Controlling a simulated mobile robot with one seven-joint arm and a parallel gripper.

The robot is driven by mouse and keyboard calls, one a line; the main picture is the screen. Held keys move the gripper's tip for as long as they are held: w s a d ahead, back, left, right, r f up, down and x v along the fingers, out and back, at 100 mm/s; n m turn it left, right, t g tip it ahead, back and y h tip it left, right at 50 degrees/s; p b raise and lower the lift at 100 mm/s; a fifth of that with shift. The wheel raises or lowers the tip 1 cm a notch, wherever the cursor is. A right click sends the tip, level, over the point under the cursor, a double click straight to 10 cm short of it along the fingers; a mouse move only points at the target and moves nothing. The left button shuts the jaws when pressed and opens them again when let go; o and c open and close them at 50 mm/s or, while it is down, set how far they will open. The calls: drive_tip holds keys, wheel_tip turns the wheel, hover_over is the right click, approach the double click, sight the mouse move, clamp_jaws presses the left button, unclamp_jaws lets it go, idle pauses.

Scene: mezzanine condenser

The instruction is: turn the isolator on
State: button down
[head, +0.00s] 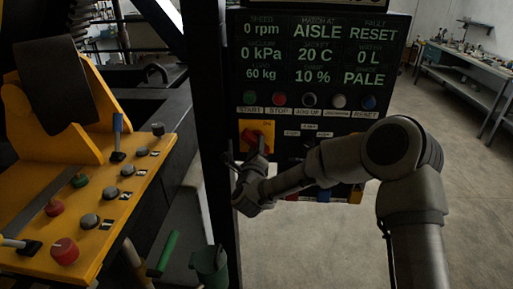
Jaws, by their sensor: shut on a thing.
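The isolator (268,128) is a red rotary handle on a yellow plate, low on the left of the dark control panel. The red handle (251,137) looks tilted, and part of it is hidden behind my gripper. My gripper (256,151) reaches it from below and in front, with its fingers at the handle, shut on it. The small lettering on the plate is too small to read fully.
Above the isolator, the panel's display (314,50) reads 0 rpm and RESET, over a row of coloured buttons (310,100). A yellow console (90,200) with knobs and levers stands at left. A workbench (468,68) is at far right. Floor on the right is clear.

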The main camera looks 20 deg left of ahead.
drive_tip(key=n+b, duration=0.3)
drive_tip(key=b, duration=0.2)
drive_tip(key=shift+f+n, duration=0.15)
drive_tip(key=shift+n, duration=0.15)
drive_tip(key=n+b, duration=0.5)
drive_tip(key=b, duration=0.1)
drive_tip(key=shift+r, duration=0.2)
drive_tip(key=n+b, duration=0.2)
drive_tip(key=n, duration=0.3)
drive_tip(key=shift+r, duration=0.2)
drive_tip(key=shift+r+n+b, duration=0.15)
drive_tip(key=shift+n+b, duration=0.45)
drive_tip(key=shift+n, duration=1.2)
drive_tip(key=c, duration=0.6)
unclamp_jaws()
drive_tip(key=shift+c, duration=0.2)
drive_tip(key=shift+s, duration=0.1)
